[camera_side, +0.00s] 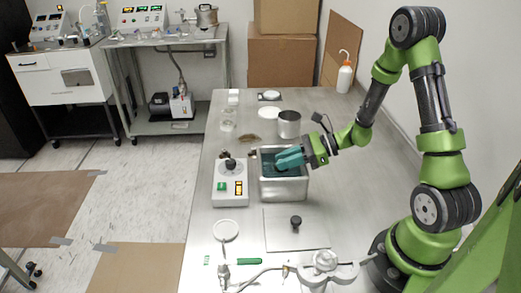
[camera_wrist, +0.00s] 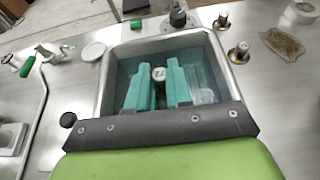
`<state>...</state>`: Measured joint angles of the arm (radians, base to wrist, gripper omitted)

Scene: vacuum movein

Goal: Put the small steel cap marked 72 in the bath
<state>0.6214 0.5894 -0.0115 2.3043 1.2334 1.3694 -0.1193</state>
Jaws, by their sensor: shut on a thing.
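The bath is a steel tank with teal liquid, on the bench in the side view (camera_side: 284,195) and ahead of me in the wrist view (camera_wrist: 106,80). My gripper (camera_side: 282,158) reaches down into the bath opening with its teal fingers. In the wrist view my gripper (camera_wrist: 159,80) is shut on a small steel cap (camera_wrist: 158,73) with a dark mark on a pale top, which looks like 72. The cap sits between the fingertips, inside the bath's walls. Whether it touches the liquid or the floor I cannot tell. The fingers hide the cap in the side view.
A control box with a black knob (camera_side: 231,164) stands left of the bath. Two small steel pieces (camera_wrist: 238,53) stand beside the rim. A clear piece (camera_wrist: 203,92) lies inside the bath. A steel pot (camera_side: 289,125) stands behind, and a black-knobbed plate (camera_side: 280,238) lies in front.

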